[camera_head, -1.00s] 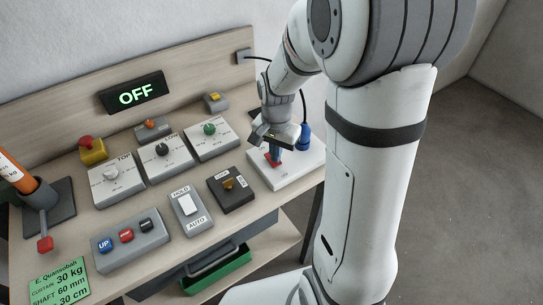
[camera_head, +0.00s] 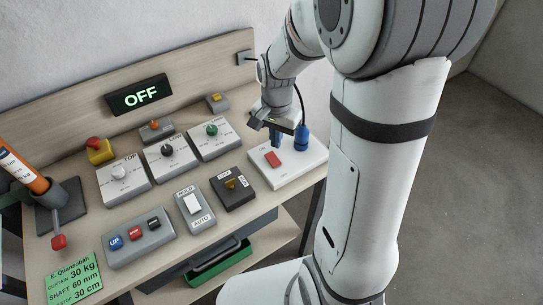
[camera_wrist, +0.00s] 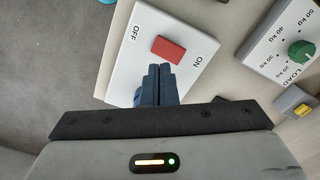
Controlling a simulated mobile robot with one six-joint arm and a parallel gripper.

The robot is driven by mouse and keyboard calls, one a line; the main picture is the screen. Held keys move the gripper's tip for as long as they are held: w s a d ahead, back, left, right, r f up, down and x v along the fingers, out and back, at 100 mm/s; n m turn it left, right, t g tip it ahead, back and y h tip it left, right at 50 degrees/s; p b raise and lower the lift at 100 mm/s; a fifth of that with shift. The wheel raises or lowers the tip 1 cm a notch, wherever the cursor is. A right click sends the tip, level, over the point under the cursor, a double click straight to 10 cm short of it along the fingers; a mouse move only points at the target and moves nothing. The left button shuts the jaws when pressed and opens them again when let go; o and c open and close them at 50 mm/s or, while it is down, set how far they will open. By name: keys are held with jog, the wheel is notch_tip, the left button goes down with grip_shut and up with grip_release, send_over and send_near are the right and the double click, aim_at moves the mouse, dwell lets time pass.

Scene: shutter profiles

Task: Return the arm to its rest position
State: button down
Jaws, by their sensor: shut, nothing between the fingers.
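My gripper (camera_head: 276,138) is at the right end of the bench, above the white switch box (camera_head: 306,163) with the red rocker switch (camera_head: 273,159). Its blue fingers are shut with nothing between them. In the wrist view the fingertips (camera_wrist: 158,70) show just below the red rocker (camera_wrist: 168,49), apart from it as far as I can see. The rocker lies between the printed words OFF and ON on the white box (camera_wrist: 190,22). My arm stretches from the right of the head view over the bench's right end.
A lit OFF display (camera_head: 139,95) stands at the back. Knob boxes, a HOLD/AUTO switch (camera_head: 193,205), a key switch box (camera_head: 233,188) and an UP button box (camera_head: 138,243) cover the bench. A green tray (camera_head: 222,265) is below.

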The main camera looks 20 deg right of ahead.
dwell(0.3)
jog(key=s+r+n+t, duration=0.3)
jog(key=s+r+n, duration=0.5)
jog(key=s+r, duration=0.3)
jog(key=s, duration=0.3)
jog(key=shift+s+r, duration=0.15)
jog(key=shift+r, duration=0.05)
jog(key=shift+a, duration=0.1)
